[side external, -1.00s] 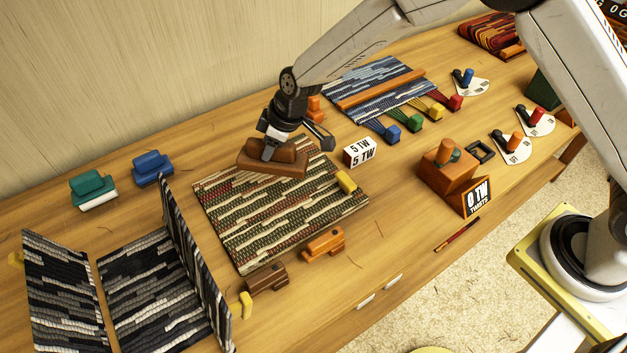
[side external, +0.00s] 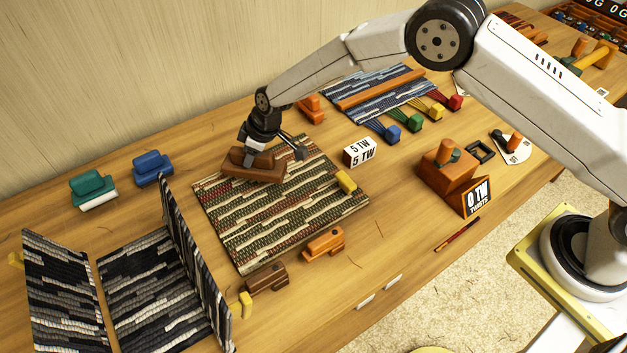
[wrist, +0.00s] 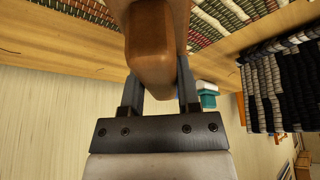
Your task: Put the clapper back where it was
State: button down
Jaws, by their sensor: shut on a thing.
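The clapper (side external: 254,174), a brown wooden block with a raised grip, is over the far left edge of the green, red and cream striped woven mat (side external: 275,220). My gripper (side external: 250,155) is above it with its jaws shut on the raised grip. In the wrist view, the clapper (wrist: 152,55) fills the space between the two fingers of my gripper (wrist: 158,82). Whether its underside touches the mat or hangs just above it, I cannot tell.
A blue block (side external: 152,168) and a teal block (side external: 92,188) lie to the left. Dark woven panels (side external: 150,290) stand at front left. A yellow block (side external: 346,181) sits on the mat's right edge. Bare table lies behind the blocks.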

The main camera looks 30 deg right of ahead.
jog(key=shift+w+a+f, duration=0.1)
jog(key=shift+w+f, duration=0.1)
jog(key=shift+f, duration=1.45)
jog(key=shift+f, duration=0.1)
jog(key=shift+c, duration=1.6)
grip_release()
jog(key=shift+f, duration=0.1)
jog(key=shift+v, duration=5.95)
